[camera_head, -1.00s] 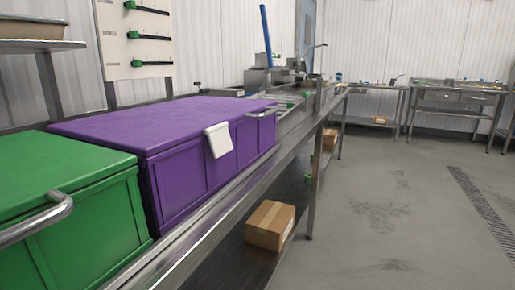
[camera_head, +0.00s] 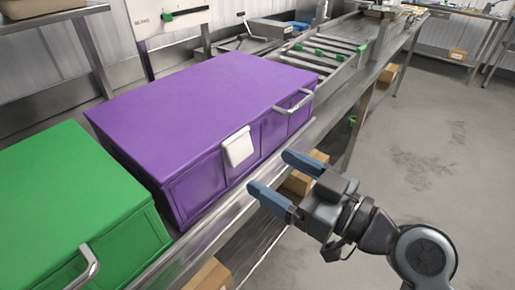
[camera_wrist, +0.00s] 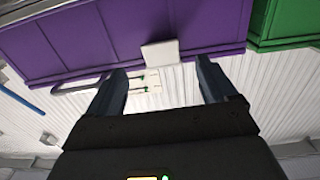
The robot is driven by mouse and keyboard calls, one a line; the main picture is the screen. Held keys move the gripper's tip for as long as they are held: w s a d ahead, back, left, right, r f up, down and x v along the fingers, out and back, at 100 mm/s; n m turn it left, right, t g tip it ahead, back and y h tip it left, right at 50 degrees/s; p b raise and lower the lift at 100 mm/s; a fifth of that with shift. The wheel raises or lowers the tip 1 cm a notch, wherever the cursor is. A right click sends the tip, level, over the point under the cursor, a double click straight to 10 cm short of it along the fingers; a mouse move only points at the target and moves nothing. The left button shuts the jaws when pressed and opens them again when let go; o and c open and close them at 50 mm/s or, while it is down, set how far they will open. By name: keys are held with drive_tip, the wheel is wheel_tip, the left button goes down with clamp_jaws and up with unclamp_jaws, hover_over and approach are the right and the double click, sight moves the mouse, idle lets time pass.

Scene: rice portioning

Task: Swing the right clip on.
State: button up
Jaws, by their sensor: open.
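The purple box (camera_head: 203,110) stands closed on the metal counter. A white clip-like flap (camera_head: 238,147) hangs over its lid edge, on the upper front face. A bent metal bar (camera_head: 294,102) sticks out near the box's right end. I cannot tell which of these is the right clip. My gripper (camera_head: 272,174) is open and empty, in front of the box and apart from it, its blue fingers pointing towards the white flap. In the wrist view the purple box (camera_wrist: 95,32) appears inverted, and the white flap (camera_wrist: 161,53) lies between and beyond the fingertips.
A green box (camera_head: 75,205) with a metal bar (camera_head: 86,268) stands left of the purple one. Rails with green parts (camera_head: 325,52) lie beyond it on the counter. Cardboard boxes (camera_head: 300,182) sit on the shelf below. The floor (camera_head: 440,150) at the right is open.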

sight(243, 156)
drive_tip(key=p+x, duration=0.1)
drive_tip(key=x, duration=0.5)
drive_tip(key=shift+s, duration=0.1)
drive_tip(key=shift+d, duration=0.1)
drive_tip(key=c, duration=1.1)
drive_tip(key=shift+o, duration=0.2)
drive_tip(key=shift+f, duration=0.1)
